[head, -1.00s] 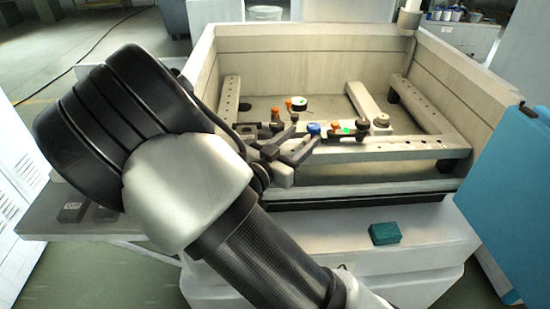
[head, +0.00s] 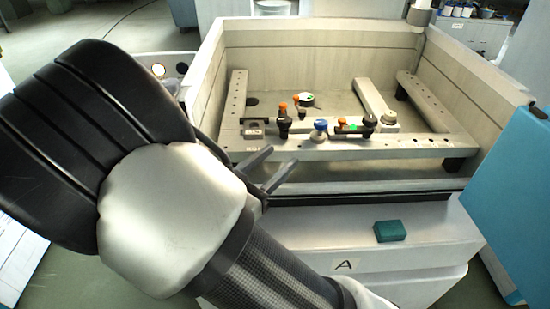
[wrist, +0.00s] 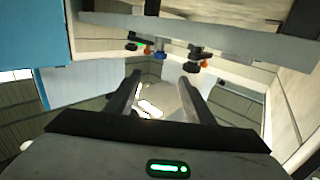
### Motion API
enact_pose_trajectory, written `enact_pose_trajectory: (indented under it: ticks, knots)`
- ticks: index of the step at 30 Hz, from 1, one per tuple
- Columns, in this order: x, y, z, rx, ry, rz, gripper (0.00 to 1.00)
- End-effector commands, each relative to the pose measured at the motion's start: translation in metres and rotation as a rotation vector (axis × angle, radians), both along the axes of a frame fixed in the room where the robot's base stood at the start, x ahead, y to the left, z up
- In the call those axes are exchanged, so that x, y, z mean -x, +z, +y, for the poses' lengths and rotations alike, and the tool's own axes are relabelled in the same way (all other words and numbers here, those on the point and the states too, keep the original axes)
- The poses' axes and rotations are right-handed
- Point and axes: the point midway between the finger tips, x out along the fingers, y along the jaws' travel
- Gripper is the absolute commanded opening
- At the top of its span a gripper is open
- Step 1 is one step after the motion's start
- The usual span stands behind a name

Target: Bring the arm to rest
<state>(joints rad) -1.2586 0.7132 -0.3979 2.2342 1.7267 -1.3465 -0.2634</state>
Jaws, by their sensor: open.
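My gripper (head: 268,172) is in the head view, in front of the near wall of the machine tank. Its two dark fingers stand apart with nothing between them. In the wrist view my gripper (wrist: 160,92) is also open and empty, and the tank's fittings lie beyond the fingertips. My arm fills the left and lower left of the head view and hides part of the tank's near left corner.
The pale tank (head: 320,38) holds a frame of bars (head: 340,148) with orange, blue and black clamps (head: 320,131). A green block (head: 390,231) lies on the front ledge. A blue panel (head: 510,200) stands at the right.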

Motion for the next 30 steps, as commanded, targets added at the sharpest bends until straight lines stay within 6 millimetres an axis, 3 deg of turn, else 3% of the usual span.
enact_pose_trajectory:
  ticks: [8,13,16,19,23,26,30]
  knots:
    - [-0.009,0.002,-0.001,-0.047,0.019,0.023,0.48]
    - [-0.05,0.012,0.008,-0.305,0.159,0.147,0.48]
    - [-0.072,0.035,0.022,-0.494,0.306,0.234,0.48]
    - [-0.079,0.07,0.035,-0.635,0.465,0.315,0.48]
    - [-0.063,0.126,0.041,-0.727,0.665,0.416,0.48]
    - [-0.033,0.167,0.031,-0.725,0.789,0.507,0.48]
    - [0.027,0.205,-0.004,-0.635,0.874,0.663,0.48]
